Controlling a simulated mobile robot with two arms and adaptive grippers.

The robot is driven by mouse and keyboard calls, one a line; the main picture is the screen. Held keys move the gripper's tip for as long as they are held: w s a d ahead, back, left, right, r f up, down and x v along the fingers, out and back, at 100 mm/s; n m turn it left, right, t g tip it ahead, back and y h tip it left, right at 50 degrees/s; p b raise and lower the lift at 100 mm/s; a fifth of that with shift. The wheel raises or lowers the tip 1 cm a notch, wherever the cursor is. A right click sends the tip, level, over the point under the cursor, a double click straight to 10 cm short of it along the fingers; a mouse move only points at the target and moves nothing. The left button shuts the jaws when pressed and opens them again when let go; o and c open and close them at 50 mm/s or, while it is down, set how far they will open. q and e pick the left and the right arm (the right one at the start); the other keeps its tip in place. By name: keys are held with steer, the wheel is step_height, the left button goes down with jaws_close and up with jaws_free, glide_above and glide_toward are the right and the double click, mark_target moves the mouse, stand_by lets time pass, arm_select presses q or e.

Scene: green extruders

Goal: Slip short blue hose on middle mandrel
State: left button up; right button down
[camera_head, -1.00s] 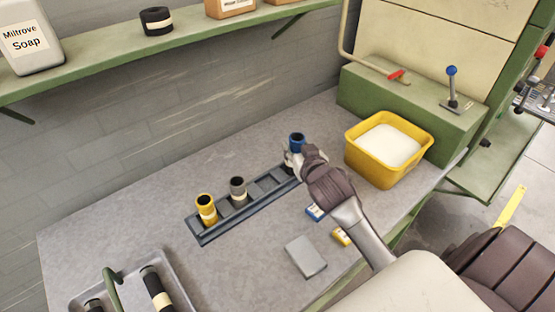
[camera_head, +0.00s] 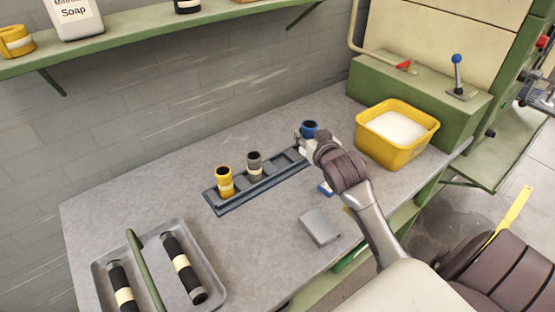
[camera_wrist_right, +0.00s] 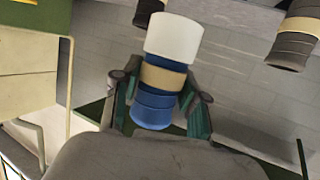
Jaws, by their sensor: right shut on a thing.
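The short blue hose (camera_head: 310,127) stands about upright at the far right end of the slotted rack (camera_head: 230,204). My right gripper (camera_head: 306,142) is shut around it from the right. I cannot tell whether its lower end is clear of the rack. In the right wrist view the blue hose (camera_wrist_right: 152,110), with a cream band and a white part, lies between the fingers of the right gripper (camera_wrist_right: 158,112). No mandrel can be made out for certain in the head view. Dark ribbed cylinders (camera_wrist_right: 292,42) at the wrist view's top edge are partly cut off. My left gripper is not visible.
A yellow hose (camera_head: 225,182) and a grey hose (camera_head: 254,163) stand in the rack. A metal tray (camera_head: 214,287) with black, cream-banded pieces lies front left. A yellow tub (camera_head: 392,148) of white material stands right. A grey block (camera_head: 320,227) lies in front.

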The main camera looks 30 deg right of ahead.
steer(key=w+a+f, duration=0.1)
steer(key=w, duration=0.1)
steer(key=w+a+f, duration=0.1)
steer(key=w+f, duration=0.1)
steer(key=w, duration=0.1)
steer(key=w+a+f, duration=0.1)
steer(key=w+f, duration=0.1)
steer(key=shift+w+a, duration=0.15)
steer(key=shift+a, duration=0.25)
step_height(320, 180, down, 4)
steer(key=shift+r+p, duration=0.25)
steer(key=shift+p, duration=0.1)
steer(key=shift+f, duration=0.35)
steer(key=c, duration=0.6)
jaws_free()
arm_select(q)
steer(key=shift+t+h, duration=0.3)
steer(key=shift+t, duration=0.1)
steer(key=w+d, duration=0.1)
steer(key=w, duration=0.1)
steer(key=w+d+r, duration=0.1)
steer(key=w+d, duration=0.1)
